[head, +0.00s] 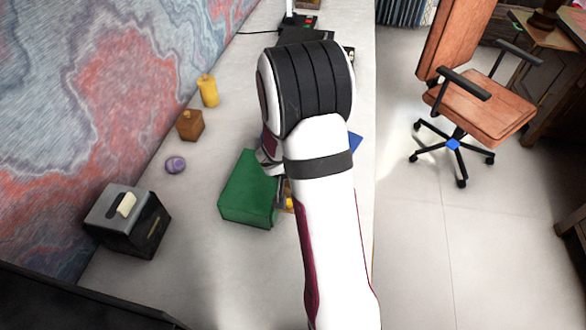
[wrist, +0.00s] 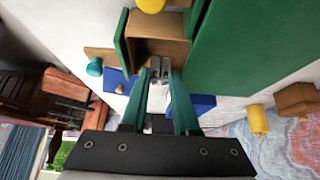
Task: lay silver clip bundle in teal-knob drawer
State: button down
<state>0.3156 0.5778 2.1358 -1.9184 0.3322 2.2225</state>
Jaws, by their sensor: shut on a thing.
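In the wrist view my gripper (wrist: 160,80) is shut on the silver clip bundle (wrist: 160,67), a small grey metal piece between the teal-green fingertips. The green drawer cabinet (wrist: 235,45) fills the upper right, with wooden drawer parts (wrist: 158,48) just beyond the bundle. A teal knob (wrist: 95,67) on a wooden front is left of my fingers; a yellow knob (wrist: 150,5) is at the top edge. I cannot tell the bundle's height relative to the drawers. In the head view the cabinet (head: 247,193) stands left of my arm, which hides the bundle, fingertips and teal knob.
A blue flat thing (head: 355,144) lies partly behind my arm. Left on the desk are a black box (head: 128,225), a purple item (head: 175,164), a wooden block (head: 190,126) and a yellow candle-like piece (head: 208,91). The desk between them and the cabinet is clear.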

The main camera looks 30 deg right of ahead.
jog(key=c, duration=0.6)
grip_release()
jog(key=shift+r, duration=0.1)
jog(key=v, duration=1.6)
jog(key=s+a+n+g+y, duration=0.1)
jog(key=s+a+y, duration=0.1)
jog(key=s+a, duration=0.3)
jog(key=s+a+r+n+g+y, duration=0.1)
jog(key=s+a+g+y, duration=0.1)
jog(key=s+a, duration=0.4)
jog(key=s+a+r+n+g+y, duration=0.1)
jog(key=s+a, duration=0.4)
jog(key=s, duration=0.5)
jog(key=shift+a+n+g+y, duration=0.15)
jog(key=shift+n+g+y, duration=0.15)
jog(key=shift+n+y, duration=0.45)
